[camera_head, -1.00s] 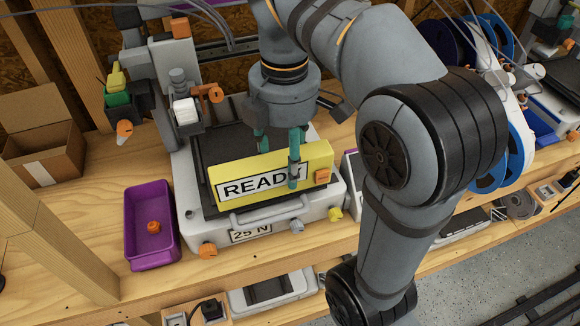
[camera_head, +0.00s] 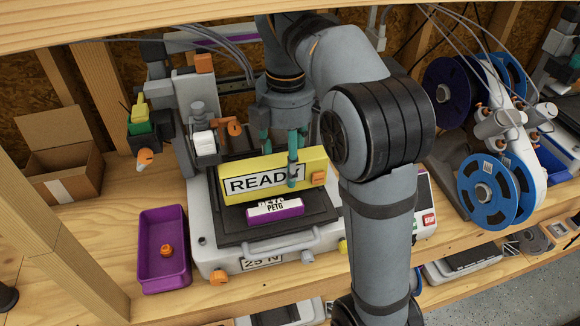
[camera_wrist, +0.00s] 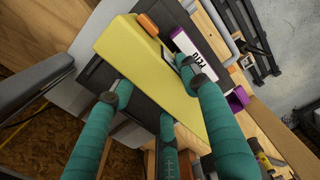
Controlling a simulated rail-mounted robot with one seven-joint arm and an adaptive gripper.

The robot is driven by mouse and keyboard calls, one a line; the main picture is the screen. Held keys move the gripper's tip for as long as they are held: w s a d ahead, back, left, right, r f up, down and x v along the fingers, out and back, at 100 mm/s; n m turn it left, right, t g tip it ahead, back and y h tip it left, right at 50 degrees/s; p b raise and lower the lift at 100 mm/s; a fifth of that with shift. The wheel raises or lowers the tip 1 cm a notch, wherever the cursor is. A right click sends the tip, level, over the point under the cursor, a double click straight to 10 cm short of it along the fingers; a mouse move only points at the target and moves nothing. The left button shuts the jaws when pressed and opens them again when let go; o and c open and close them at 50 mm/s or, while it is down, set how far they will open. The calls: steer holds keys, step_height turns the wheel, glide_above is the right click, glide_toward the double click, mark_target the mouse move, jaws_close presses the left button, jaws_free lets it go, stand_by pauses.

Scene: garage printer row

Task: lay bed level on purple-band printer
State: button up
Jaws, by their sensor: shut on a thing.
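A yellow block (camera_head: 262,168) with a READY label, its last letter covered by a finger, is held over the dark bed (camera_head: 225,228) of the grey printer. My gripper (camera_head: 280,160) is shut on it, with teal fingers on its faces; the wrist view also shows the yellow block (camera_wrist: 150,75) between the fingers. A purple band (camera_head: 195,40) shows on the printer's top bar, partly behind cables. A purple-and-white PETG piece (camera_head: 275,209) sits at the bed's front, below the block. The block appears raised above the bed; its exact height is unclear.
A purple tray (camera_head: 178,283) with an orange knob in it stands left of the printer. An open cardboard box (camera_head: 62,180) is farther left. Blue spools (camera_head: 487,192) stand on the right. The printer's orange fitting (camera_head: 234,129) is near the block's left end.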

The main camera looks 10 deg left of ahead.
steer(key=shift+w+a+r+p, duration=0.1)
steer(key=shift+w+a+p, duration=0.25)
steer(key=shift+w, duration=0.35)
steer(key=shift+w+f+b, duration=0.1)
steer(key=shift+f+b, duration=1.15)
steer(key=shift+f, duration=0.6)
steer(key=shift+f, duration=0.2)
steer(key=o, duration=1.3)
steer(key=shift+o, duration=0.4)
steer(key=shift+s+d+r+p, duration=0.2)
steer(key=shift+s+r+p, duration=0.35)
steer(key=shift+r, duration=0.3)
steer(key=shift+s+d+r+p, duration=0.25)
steer(key=shift+s+r+p, duration=0.1)
steer(key=shift+r+p, duration=0.4)
steer(key=shift+s+d+r+p, duration=0.2)
steer(key=shift+s+r+p, duration=0.3)
steer(key=shift+r, duration=0.4)
steer(key=shift+w+f, duration=0.1)
steer(key=shift+f, duration=0.05)
